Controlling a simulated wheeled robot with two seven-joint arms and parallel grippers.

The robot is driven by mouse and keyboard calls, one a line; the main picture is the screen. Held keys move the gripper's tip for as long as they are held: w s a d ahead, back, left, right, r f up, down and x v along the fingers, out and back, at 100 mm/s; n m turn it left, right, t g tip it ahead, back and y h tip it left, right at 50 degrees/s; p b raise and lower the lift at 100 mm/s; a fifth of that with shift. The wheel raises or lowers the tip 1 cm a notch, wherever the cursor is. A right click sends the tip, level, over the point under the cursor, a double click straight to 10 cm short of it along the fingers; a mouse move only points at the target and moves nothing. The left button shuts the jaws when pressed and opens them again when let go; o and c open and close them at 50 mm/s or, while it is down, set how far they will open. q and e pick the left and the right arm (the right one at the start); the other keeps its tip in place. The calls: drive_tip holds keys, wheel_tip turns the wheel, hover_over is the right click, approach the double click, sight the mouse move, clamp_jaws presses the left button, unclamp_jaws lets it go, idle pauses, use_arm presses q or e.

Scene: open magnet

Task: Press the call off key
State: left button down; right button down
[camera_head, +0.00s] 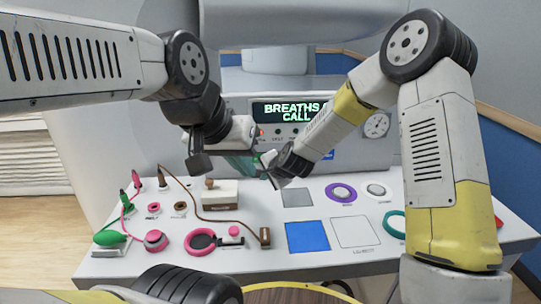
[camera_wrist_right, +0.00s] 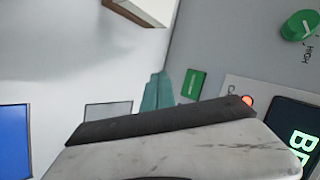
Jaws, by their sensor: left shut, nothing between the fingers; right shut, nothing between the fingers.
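A lit orange-red key (camera_wrist_right: 247,100) sits beside the display in the right wrist view, next to a label starting "CA", partly hidden by my gripper. It also shows below the display's left end in the head view (camera_head: 261,131). My right gripper (camera_head: 270,167) is shut and empty, in front of and below the key row; contact cannot be told. My left gripper (camera_head: 199,163) is shut and empty, left of it.
Cables run at left. A green knob (camera_wrist_right: 300,25) is on the panel.

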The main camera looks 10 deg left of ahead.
drive_tip(key=w+a, duration=0.2)
drive_tip(key=w, duration=0.5)
drive_tip(key=shift+w+a, duration=0.15)
drive_tip(key=shift+w, duration=0.2)
drive_tip(key=shift+w, duration=0.1)
idle(1.7)
drive_tip(key=shift+w+a, duration=0.1)
drive_tip(key=shift+w, duration=0.15)
drive_tip(key=shift+w+a, duration=0.1)
drive_tip(key=shift+w, duration=0.4)
idle(0.6)
drive_tip(key=shift+s, duration=0.15)
drive_tip(key=shift+s+d, duration=0.25)
drive_tip(key=shift+s, duration=0.5)
drive_tip(key=shift+s, duration=0.1)
drive_tip(key=shift+s+d, duration=0.25)
drive_tip(key=shift+s, duration=0.5)
drive_tip(key=shift+s+d, duration=0.2)
drive_tip(key=shift+s, duration=0.6)
drive_tip(key=shift+s+d, duration=0.25)
drive_tip(key=shift+s, duration=0.5)
